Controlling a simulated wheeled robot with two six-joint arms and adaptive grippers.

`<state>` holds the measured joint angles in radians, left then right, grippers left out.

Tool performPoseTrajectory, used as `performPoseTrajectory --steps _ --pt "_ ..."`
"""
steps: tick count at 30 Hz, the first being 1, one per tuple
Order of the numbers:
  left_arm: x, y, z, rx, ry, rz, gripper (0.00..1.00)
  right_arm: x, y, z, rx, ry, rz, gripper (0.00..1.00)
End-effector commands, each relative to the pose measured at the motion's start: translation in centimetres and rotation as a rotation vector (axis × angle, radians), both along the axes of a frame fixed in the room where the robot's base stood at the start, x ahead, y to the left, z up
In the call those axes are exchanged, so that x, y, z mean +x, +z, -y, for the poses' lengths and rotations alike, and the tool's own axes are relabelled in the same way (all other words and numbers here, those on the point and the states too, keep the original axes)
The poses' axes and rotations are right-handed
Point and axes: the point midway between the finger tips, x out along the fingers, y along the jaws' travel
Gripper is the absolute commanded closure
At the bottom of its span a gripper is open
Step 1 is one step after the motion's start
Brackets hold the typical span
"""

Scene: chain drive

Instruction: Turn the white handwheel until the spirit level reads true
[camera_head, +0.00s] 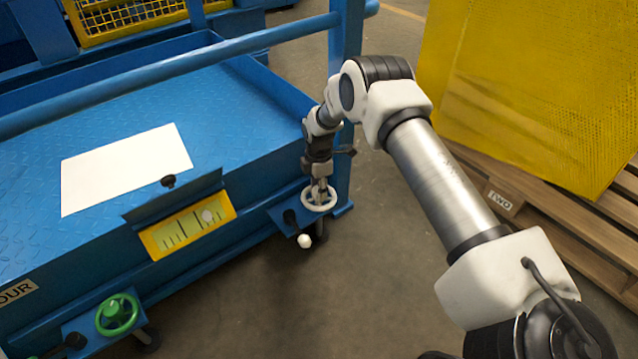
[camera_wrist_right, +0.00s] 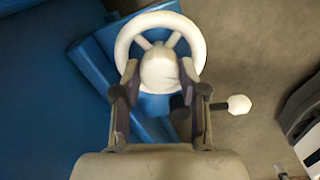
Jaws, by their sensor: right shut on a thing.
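The white handwheel (camera_head: 318,203) sits on a blue bracket at the right front corner of the blue platform. My right gripper (camera_head: 320,184) reaches down to it from above. In the right wrist view the gripper (camera_wrist_right: 160,92) is shut on the hub of the white handwheel (camera_wrist_right: 203,38), one finger on each side. The spirit level (camera_head: 188,225) is a yellow panel on the platform's front, with dark marks and a pale round bubble (camera_head: 208,216) right of its middle. My left gripper is not in view.
A green handwheel (camera_head: 117,314) sits at the platform's left front. A white knob (camera_head: 304,241) sticks out below the white handwheel. A white sheet (camera_head: 126,168) lies on the platform. Wooden pallets (camera_head: 540,215) and a yellow mesh panel (camera_head: 530,95) stand at the right.

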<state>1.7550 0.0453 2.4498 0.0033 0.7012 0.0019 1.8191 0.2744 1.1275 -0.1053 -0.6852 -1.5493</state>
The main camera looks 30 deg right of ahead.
Motion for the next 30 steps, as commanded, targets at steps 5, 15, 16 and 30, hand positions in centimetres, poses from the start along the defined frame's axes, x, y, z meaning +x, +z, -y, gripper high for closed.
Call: performPoseTrajectory --steps 5,15,16,30 --pt "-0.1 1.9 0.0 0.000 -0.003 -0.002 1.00 0.0 0.4 0.0 -0.001 -0.149 0.000 0.93" --pt "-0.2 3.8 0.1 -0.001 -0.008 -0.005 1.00 0.0 0.2 0.0 -0.001 -0.471 -0.001 0.93" --pt "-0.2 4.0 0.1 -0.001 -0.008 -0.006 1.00 0.0 0.2 0.0 -0.001 -0.498 -0.001 0.93" --pt "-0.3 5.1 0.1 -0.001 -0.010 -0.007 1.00 0.0 0.0 0.0 0.000 -0.799 -0.001 0.93"
